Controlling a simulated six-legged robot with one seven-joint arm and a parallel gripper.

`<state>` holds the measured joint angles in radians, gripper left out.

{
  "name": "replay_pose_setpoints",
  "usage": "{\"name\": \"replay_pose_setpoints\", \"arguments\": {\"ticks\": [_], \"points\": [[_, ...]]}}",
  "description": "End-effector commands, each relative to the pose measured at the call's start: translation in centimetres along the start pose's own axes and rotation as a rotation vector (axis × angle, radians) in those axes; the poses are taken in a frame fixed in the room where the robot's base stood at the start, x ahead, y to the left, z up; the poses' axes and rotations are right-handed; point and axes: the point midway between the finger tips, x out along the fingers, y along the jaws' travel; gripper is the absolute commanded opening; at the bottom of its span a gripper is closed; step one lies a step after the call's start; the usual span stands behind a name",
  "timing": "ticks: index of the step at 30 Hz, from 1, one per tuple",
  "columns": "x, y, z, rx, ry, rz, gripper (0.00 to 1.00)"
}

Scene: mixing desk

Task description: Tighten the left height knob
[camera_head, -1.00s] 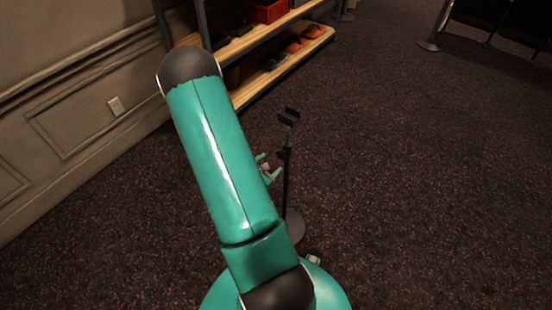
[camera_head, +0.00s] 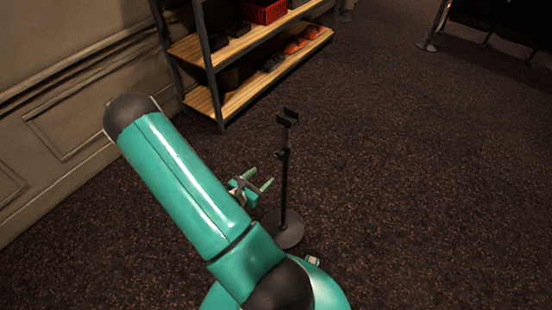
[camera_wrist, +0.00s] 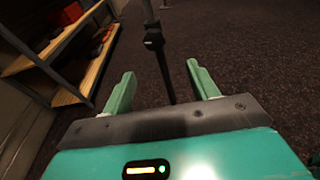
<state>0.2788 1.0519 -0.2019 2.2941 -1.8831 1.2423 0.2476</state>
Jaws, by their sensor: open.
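A black stand with a thin pole (camera_head: 285,190), a round base (camera_head: 283,230) and a bracket on top (camera_head: 288,118) stands upright on the carpet. A small dark height knob (camera_head: 279,154) sticks out to the left of the pole, partway up. My gripper (camera_head: 266,177) is open, left of the pole and a little below the knob, not touching it. In the wrist view my open gripper (camera_wrist: 160,82) has the pole ahead between its fingers. The knob collar (camera_wrist: 153,40) shows there on the pole, above the fingertips. The stand's base is hidden in the wrist view.
A shelf unit with wooden boards (camera_head: 240,95) stands behind, holding a red crate (camera_head: 264,11) and orange items (camera_head: 295,45). A panelled wall (camera_head: 70,120) runs along the left. The carpet (camera_head: 430,180) right of the stand is clear.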

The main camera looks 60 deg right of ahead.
Motion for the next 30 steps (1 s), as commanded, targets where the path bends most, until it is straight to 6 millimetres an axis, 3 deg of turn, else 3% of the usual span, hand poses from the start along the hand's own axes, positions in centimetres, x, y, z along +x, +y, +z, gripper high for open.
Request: {"name": "replay_pose_setpoints", "arguments": {"ticks": [5, 14, 30], "points": [[-0.2, 0.8, -1.6, -0.143, -0.149, -0.016, 0.59], [0.8, 1.1, -1.5, -0.186, -0.214, -0.031, 0.59], [10.5, 0.9, 0.6, -0.184, -0.212, -0.031, 0.59]]}}
